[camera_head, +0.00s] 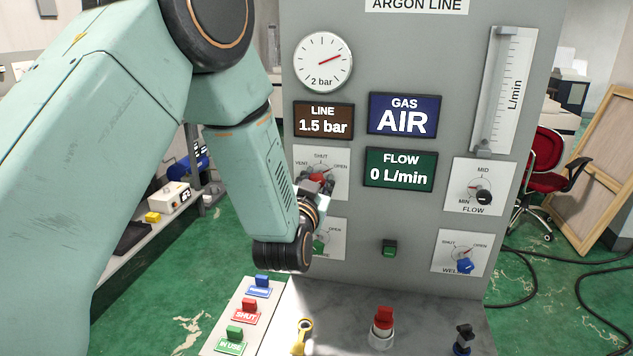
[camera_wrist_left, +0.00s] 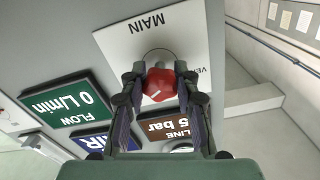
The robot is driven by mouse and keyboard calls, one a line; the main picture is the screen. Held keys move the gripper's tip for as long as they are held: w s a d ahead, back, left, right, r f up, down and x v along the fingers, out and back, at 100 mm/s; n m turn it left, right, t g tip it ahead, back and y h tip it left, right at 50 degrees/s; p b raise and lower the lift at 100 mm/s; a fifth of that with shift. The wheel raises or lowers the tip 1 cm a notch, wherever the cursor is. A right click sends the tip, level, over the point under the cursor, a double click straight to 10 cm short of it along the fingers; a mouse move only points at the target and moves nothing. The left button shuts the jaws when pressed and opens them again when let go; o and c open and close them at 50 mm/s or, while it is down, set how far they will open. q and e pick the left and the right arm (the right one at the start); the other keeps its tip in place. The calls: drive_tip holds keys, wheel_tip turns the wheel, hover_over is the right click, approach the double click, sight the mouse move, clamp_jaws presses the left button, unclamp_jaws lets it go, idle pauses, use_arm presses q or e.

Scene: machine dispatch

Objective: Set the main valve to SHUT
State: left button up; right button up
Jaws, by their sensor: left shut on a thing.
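The main valve is a red knob (camera_wrist_left: 160,86) on a white plate (camera_wrist_left: 120,45) marked MAIN in the left wrist view, where the picture is upside down. In the head view its plate (camera_head: 333,192) reads VENT, SHUT and OPEN, and a bit of the red knob (camera_head: 317,179) shows. My left gripper (camera_wrist_left: 160,78) is shut on the knob, with one finger on each side. In the head view my left arm and gripper (camera_head: 313,186) cover much of the plate. I cannot tell which mark the knob points to. My right gripper is not in view.
The panel's gauge (camera_head: 323,62) is marked 2 bar; displays read LINE 1.5 bar (camera_head: 323,120), GAS AIR (camera_head: 404,115) and FLOW 0 L/min (camera_head: 400,170). A lower valve plate (camera_head: 333,250) sits close below. FLOW (camera_head: 482,196) and WELDER (camera_head: 464,265) knobs are right. Tags (camera_head: 246,315) lie on the shelf.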

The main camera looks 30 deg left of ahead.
use_arm(q)
clamp_jaws()
drive_tip(key=shift+n, duration=0.3)
drive_tip(key=n+b, duration=0.3)
drive_tip(key=n, duration=0.2)
drive_tip(key=shift+n, duration=0.3)
drive_tip(key=n+b, duration=0.2)
drive_tip(key=n, duration=0.3)
drive_tip(key=shift+n, duration=0.3)
drive_tip(key=shift+b, duration=0.35)
